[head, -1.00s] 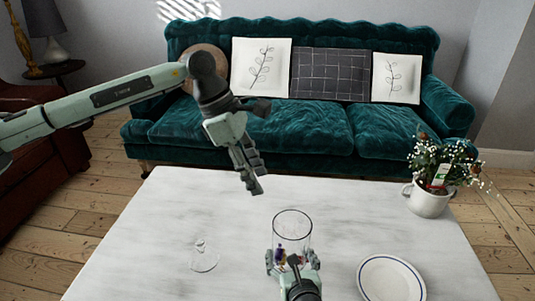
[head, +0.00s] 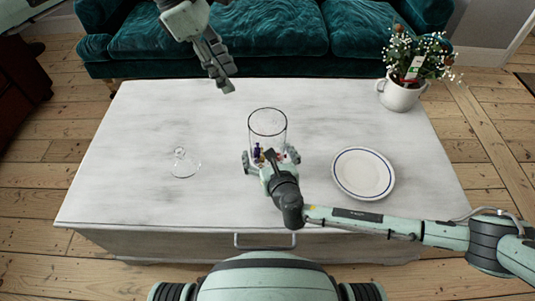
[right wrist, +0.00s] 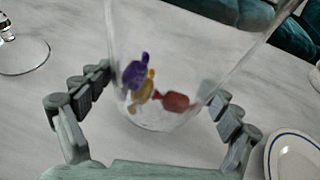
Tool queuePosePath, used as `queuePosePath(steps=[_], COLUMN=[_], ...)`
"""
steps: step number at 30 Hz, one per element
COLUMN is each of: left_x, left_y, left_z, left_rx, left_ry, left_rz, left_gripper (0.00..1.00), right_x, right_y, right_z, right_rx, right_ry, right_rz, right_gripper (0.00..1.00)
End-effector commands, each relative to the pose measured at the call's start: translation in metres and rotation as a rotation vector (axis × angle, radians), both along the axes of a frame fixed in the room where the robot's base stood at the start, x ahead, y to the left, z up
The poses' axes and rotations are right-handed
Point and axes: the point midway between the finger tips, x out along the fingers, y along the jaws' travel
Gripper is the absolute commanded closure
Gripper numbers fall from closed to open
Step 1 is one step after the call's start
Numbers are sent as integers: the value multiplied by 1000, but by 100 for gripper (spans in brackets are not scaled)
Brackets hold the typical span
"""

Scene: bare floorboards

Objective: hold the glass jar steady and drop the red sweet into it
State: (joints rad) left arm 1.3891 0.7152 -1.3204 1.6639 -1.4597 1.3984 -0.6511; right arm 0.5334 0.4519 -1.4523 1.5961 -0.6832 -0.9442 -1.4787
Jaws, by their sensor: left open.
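The clear glass jar (head: 267,122) stands upright near the middle of the white table. In the right wrist view, the red sweet (right wrist: 176,101) lies low inside the jar, beside a purple sweet (right wrist: 134,72) and a yellow one (right wrist: 143,90). My right gripper (head: 271,158) has its fingers against both sides of the lower jar; they also show in the right wrist view (right wrist: 161,92). My left gripper (head: 223,78) is open above the table's far side, behind and left of the jar, with nothing seen in it.
A small glass lid (head: 183,164) with a knob lies left of the jar. A blue-rimmed white plate (head: 363,174) lies to the right. A white pot of flowers (head: 400,96) stands at the far right corner. A green sofa (head: 265,42) is behind the table (head: 130,125).

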Motion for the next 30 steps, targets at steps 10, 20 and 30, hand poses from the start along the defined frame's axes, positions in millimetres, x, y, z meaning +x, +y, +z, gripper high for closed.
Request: queuePosePath(steps=[10,20,30], left_x=[0,0,0], left_y=[0,0,0], left_z=[0,0,0], left_rx=[0,0,0], left_ry=[0,0,0], left_rz=[0,0,0], left_gripper=[58,58,58], right_x=[0,0,0], right_y=[0,0,0], right_z=[0,43,94], right_rx=[0,4,0], right_ry=[0,-2,0], right_rz=[0,1,1], right_gripper=[0,0,0])
